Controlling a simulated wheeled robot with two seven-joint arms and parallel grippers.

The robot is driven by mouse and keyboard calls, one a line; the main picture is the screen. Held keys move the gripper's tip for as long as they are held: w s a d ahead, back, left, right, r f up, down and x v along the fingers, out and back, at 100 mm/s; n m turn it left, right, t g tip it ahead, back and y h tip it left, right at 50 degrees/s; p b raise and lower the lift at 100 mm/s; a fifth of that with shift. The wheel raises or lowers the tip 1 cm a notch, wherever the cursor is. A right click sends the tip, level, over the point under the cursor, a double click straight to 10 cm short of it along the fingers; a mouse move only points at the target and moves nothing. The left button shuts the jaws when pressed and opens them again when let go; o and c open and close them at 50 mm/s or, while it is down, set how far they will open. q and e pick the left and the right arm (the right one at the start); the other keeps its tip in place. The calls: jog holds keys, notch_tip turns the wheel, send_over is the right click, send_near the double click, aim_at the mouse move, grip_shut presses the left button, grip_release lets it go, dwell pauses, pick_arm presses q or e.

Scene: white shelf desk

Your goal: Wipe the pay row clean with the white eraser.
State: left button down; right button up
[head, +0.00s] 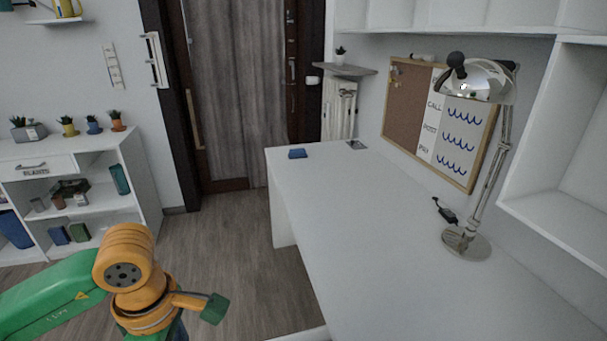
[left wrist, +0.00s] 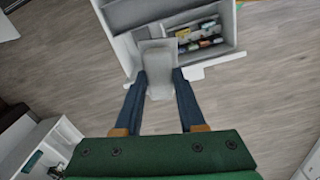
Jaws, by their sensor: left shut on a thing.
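The whiteboard panel (head: 466,118) hangs in a wooden frame on the wall behind the desk, beside a brown cork half. Its rows read CALL, POST and PAY. The pay row (head: 452,165) is lowest and still bears a blue wavy scribble, as do the two rows above. In the left wrist view my left gripper (left wrist: 158,82) is shut on a pale block, the white eraser (left wrist: 157,60). In the head view my left arm is low at the left, over the floor and far from the board; its fingers and the eraser are mostly hidden there. My right gripper is out of view.
The white desk (head: 350,220) runs along the right wall. A metal lamp (head: 466,243) stands on it before the board's right side, near a small black object (head: 445,211). A blue block (head: 298,154) lies at the far end. A white shelf (head: 140,170) stands left.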

pick_arm(q)
jog(key=r+m+p, duration=0.1)
jog(key=r+m, duration=0.1)
jog(key=m, duration=0.3)
jog(key=d+r+m+p, duration=0.1)
jog(key=r+m+p, duration=0.1)
jog(key=m, duration=0.3)
jog(key=d+r+m+p, duration=0.1)
jog(key=r+m, duration=0.3)
jog(key=m, duration=0.2)
jog(key=shift+s+d, duration=0.25)
jog(key=shift+s, duration=0.1)
jog(key=m, duration=0.2)
jog(key=shift+s+d+r+m+p, duration=0.1)
jog(key=shift+r+m+p, duration=0.3)
